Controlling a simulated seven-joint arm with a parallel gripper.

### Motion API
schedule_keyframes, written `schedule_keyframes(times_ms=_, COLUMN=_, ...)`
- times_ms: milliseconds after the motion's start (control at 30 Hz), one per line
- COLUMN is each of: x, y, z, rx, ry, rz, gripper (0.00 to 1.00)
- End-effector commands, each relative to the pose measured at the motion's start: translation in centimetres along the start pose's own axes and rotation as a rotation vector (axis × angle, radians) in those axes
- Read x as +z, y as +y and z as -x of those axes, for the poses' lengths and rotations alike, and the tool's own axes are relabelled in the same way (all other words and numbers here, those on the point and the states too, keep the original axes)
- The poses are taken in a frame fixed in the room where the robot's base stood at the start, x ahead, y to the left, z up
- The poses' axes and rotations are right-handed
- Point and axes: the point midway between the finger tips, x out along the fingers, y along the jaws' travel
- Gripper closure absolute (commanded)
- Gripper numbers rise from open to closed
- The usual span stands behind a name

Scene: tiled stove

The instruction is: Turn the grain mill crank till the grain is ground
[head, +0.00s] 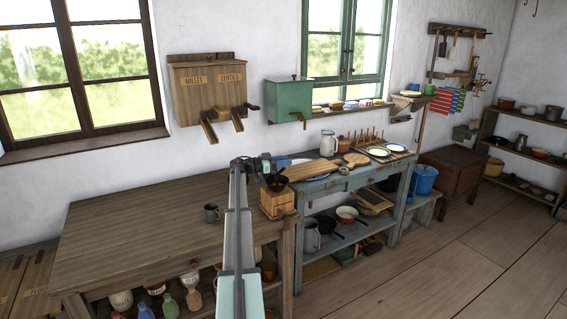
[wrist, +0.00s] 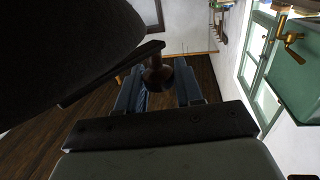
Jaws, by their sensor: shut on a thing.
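The grain mill (head: 277,203) is a small wooden box with a dark bowl-shaped hopper on top. It stands at the right end of the brown wooden table (head: 130,225). In the wrist view the hopper (wrist: 60,35) is a large dark shape at upper left. The crank arm (wrist: 112,72) is a dark bar ending in a brown knob (wrist: 157,74). My gripper (head: 266,163) is above the mill. In the wrist view my gripper (wrist: 160,82) has the knob between its fingers, shut on it. Any grain inside the hopper is hidden.
A blue bench (head: 345,183) with a cutting board (head: 312,171), jug and plates is to the right. A green tank with a tap (head: 290,98) hangs on the wall behind. The table's left part is clear.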

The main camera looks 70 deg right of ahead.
Motion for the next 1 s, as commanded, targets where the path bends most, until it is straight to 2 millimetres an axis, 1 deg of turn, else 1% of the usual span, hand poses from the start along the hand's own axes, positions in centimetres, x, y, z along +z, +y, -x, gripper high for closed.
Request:
schedule_keyframes(times_ms=167, x=0.0, y=0.0, z=0.0, rx=0.011, ry=0.000, rz=0.000, gripper=1.00)
schedule_keyframes(times_ms=367, x=0.0, y=0.1, z=-0.4, rx=0.081, ry=0.000, rz=0.000, gripper=1.00)
schedule_keyframes(times_ms=567, x=0.0, y=0.7, z=-0.9, rx=0.221, ry=0.000, rz=0.000, gripper=1.00)
schedule_keyframes(times_ms=1000, x=0.0, y=2.8, z=-1.8, rx=0.540, ry=0.000, rz=0.000, gripper=1.00)
